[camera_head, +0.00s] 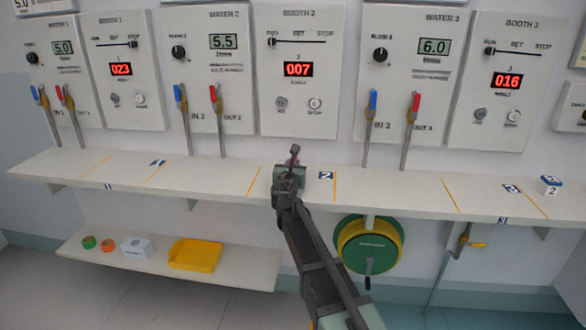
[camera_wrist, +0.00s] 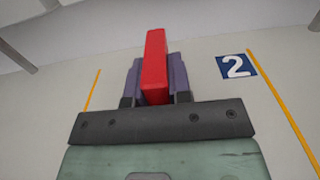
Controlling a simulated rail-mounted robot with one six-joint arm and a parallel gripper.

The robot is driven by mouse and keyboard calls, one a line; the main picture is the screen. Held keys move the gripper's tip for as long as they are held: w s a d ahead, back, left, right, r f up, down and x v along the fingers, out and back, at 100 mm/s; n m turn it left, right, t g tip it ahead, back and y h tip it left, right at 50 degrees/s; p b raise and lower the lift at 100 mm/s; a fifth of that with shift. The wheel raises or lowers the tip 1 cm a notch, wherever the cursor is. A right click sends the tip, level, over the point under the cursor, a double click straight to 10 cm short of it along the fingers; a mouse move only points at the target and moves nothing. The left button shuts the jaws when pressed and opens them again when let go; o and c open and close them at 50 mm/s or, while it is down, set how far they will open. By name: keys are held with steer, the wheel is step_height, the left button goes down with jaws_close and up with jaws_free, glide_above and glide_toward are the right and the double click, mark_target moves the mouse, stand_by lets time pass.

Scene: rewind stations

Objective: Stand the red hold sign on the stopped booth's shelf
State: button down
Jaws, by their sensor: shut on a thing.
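My gripper (camera_head: 294,160) is shut on the red hold sign (camera_wrist: 155,65), seen in the wrist view as a narrow red block between the fingers. In the head view the gripper is over the shelf (camera_head: 215,178), between the orange lines beside the blue 2 tag (camera_head: 326,175). I cannot tell whether the sign touches the shelf. The Booth 1 panel (camera_head: 122,72) has its slider at the STOP end. The Booth 2 panel (camera_head: 298,100) and Booth 3 panel (camera_head: 510,85) have theirs at the left end, away from STOP.
Red- and blue-handled taps (camera_head: 215,95) hang above the shelf's back. A blue-and-white block (camera_head: 550,185) sits at its right. A lower shelf (camera_head: 250,265) holds tape rolls (camera_head: 108,245), a white box (camera_head: 138,247) and a yellow tray (camera_head: 195,254). A green-yellow reel (camera_head: 370,246) hangs below.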

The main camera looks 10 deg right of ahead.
step_height(320, 180, up, 20)
steer(key=p, duration=1.9)
steer(key=shift+f, duration=0.2)
steer(key=shift+a, duration=0.1)
